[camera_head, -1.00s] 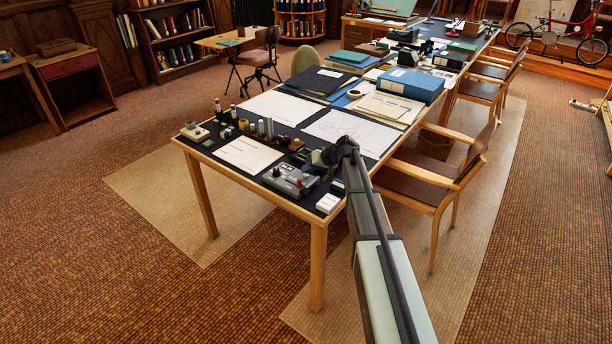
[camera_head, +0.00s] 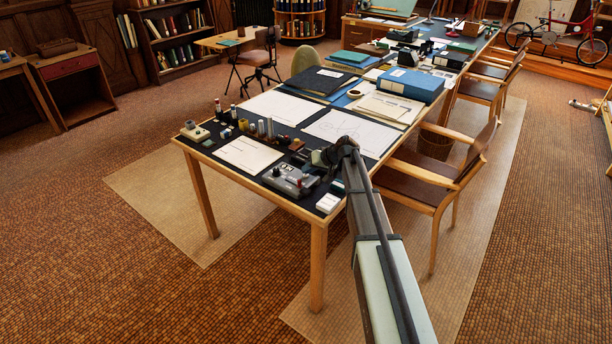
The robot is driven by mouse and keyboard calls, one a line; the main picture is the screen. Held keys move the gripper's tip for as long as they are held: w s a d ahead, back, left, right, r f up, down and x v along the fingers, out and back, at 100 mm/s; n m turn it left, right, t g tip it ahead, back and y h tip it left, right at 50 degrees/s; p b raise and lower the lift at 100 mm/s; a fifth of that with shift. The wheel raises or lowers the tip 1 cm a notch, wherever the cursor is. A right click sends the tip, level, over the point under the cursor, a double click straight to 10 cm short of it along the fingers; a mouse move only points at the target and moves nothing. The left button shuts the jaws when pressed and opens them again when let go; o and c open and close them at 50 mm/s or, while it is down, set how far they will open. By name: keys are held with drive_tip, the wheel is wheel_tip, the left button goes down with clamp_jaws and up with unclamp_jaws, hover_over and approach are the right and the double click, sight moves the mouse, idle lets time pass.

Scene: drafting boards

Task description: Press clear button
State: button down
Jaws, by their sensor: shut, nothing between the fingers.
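A grey desk device with dark controls (camera_head: 290,180) sits near the front edge of the long table. It looks like the machine bearing the buttons, but the clear button is too small to make out. My gripper (camera_head: 318,160) is at the end of my arm, just above and right of the device's back right part. The gripper is shut and empty, pointing left toward the device. I cannot tell whether its tips touch the device.
The dark-topped table (camera_head: 250,181) holds white sheets (camera_head: 347,131), several small bottles, a white card box (camera_head: 328,203) right of the device and a blue box (camera_head: 410,84) further back. A wooden chair (camera_head: 430,180) stands close at the right side.

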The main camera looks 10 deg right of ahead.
sight(308, 175)
drive_tip(key=shift+r, duration=0.6)
drive_tip(key=shift+r, duration=2.5)
